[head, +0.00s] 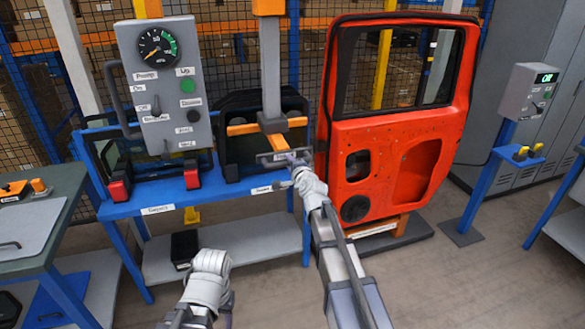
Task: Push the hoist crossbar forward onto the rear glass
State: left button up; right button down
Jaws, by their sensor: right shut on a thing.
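The hoist hangs on a vertical post (270,70) with an orange top. Its crossbar (243,129) is orange with grey ends and spans left to right at the post's foot. A short orange arm runs from it toward me to a grey handle bar (268,158). My right gripper (290,158) is shut on this handle's right part. The rear glass (236,155) is a dark pane standing upright on the blue table, behind the crossbar. The crossbar overlaps it in the picture; I cannot tell whether they touch. My left forearm shows at the bottom, but its gripper is not visible.
A grey control panel (166,85) with a gauge stands left of the hoist. A blue table (222,190) carries the glass and red clamps (118,188). A red door (392,130) stands close to the right of my right gripper. Open floor (440,285) lies at the right front.

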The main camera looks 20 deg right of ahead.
aim_at(283, 148)
jog(key=x, duration=0.3)
jog(key=r+x, duration=0.1)
jog(key=x, duration=0.2)
jog(key=r+x, duration=0.1)
jog(key=x, duration=0.2)
jog(key=shift+w, duration=0.3)
jog(key=shift+s+r, duration=0.1)
jog(key=c, duration=0.7)
grip_release()
jog(key=shift+c, duration=0.2)
jog(key=p+v, duration=0.1)
jog(key=v, duration=0.6)
jog(key=shift+s, duration=0.4)
